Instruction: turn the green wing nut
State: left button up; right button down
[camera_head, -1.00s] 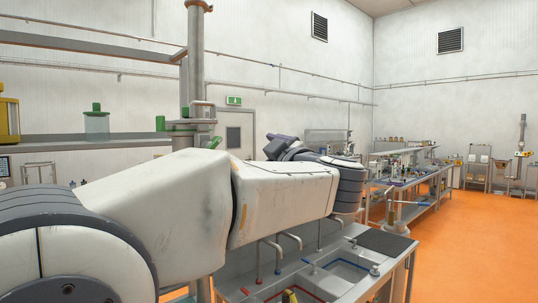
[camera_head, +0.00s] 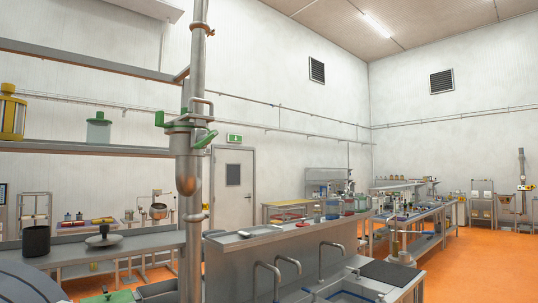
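A green clamp-like fitting (camera_head: 180,120) sits around the vertical metal pipe (camera_head: 198,60) left of centre. A green winged part (camera_head: 206,139) sticks out on its right side, just below the clamp's body. It looks like the green wing nut, but it is small and its exact shape is hard to make out. Nothing touches the fitting. Neither of my grippers is in view. A dark rounded piece of my own arm shows at the lower left edge.
A shelf (camera_head: 60,146) at left holds a yellow-capped container (camera_head: 12,115) and a green-lidded jar (camera_head: 98,130). A steel counter (camera_head: 300,228) with taps and sinks lies right of the pipe. A dark pot (camera_head: 36,241) stands at lower left. Orange floor is open at right.

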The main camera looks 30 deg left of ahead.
aim_at(204, 140)
jog(key=z, duration=1.85)
jog(key=k, duration=1.15)
jog(key=u, duration=1.5)
jog(key=i, duration=0.45)
jog(key=z, duration=0.05)
